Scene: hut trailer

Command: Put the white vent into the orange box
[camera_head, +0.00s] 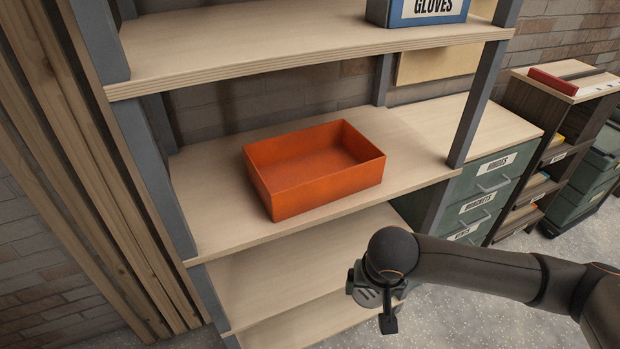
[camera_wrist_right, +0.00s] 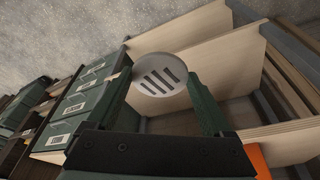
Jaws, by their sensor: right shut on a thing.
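The orange box (camera_head: 315,168) is an open, empty tray on the middle shelf in the head view. A bit of the orange box (camera_wrist_right: 258,160) shows at the lower right of the right wrist view. My right gripper (camera_head: 374,293) is in front of the shelves, below and to the right of the box. It is shut on the white vent (camera_wrist_right: 160,74), a round disc with several slots, held between the fingertips in the wrist view. In the head view the vent (camera_head: 368,296) is mostly hidden by the gripper. My left gripper is not in view.
The shelf board (camera_head: 215,225) is bare around the box. An upper shelf (camera_head: 300,45) with a blue GLOVES box (camera_head: 420,10) hangs above it. Grey posts (camera_head: 478,95) flank the opening. Green labelled drawers (camera_head: 485,190) stand to the right.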

